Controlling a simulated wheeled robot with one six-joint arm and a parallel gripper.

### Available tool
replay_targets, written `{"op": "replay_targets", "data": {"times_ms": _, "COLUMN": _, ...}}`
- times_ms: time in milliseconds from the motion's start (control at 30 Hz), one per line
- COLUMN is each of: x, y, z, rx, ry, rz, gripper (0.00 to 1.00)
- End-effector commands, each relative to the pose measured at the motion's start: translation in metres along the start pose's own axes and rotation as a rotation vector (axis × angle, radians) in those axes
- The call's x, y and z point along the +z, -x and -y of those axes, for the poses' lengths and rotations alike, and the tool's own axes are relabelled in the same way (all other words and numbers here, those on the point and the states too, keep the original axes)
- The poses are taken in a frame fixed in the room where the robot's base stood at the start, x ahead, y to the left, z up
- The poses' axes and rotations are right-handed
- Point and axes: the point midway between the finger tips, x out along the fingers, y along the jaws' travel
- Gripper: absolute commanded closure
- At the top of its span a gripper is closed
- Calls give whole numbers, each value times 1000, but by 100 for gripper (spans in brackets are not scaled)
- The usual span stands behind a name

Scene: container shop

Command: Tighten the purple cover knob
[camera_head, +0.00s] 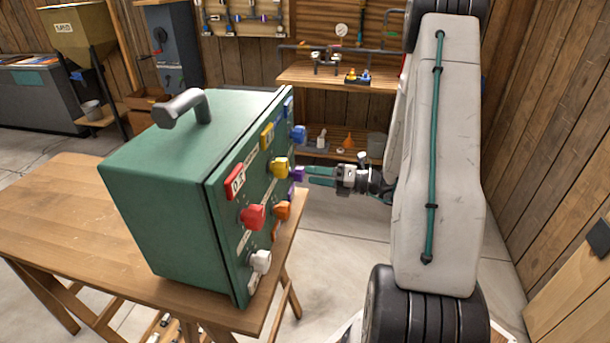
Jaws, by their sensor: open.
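A green box (160,190) with a grey top handle stands on a wooden table. Its right-hand face carries several coloured knobs. The purple knob (298,173) juts from that face near its far edge, right of the yellow knob (280,167). The jaws are open. The fingertips are at or just short of the knob; from this angle I cannot tell whether they straddle it.
A blue knob (299,133) sits above, with orange (283,210), red (253,216) and white (261,261) knobs lower and nearer. The wooden table (60,210) has free room on the left. A wall shelf (340,77) holds fittings behind.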

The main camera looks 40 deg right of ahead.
Motion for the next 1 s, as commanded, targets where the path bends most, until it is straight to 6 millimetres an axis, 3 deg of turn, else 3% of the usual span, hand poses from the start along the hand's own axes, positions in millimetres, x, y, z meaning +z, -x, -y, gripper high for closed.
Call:
{"op": "replay_targets", "data": {"times_ms": 133, "x": 0, "y": 24, "z": 0, "rx": -1, "ry": 0, "rz": 3, "gripper": 39}}
{"op": "replay_targets", "data": {"times_ms": 300, "x": 0, "y": 35, "z": 0, "rx": 0, "ry": 0, "rz": 2, "gripper": 39}}
{"op": "replay_targets", "data": {"times_ms": 1000, "x": -2, "y": 36, "z": 1, "rx": -5, "ry": 65, "rz": -9, "gripper": 39}}
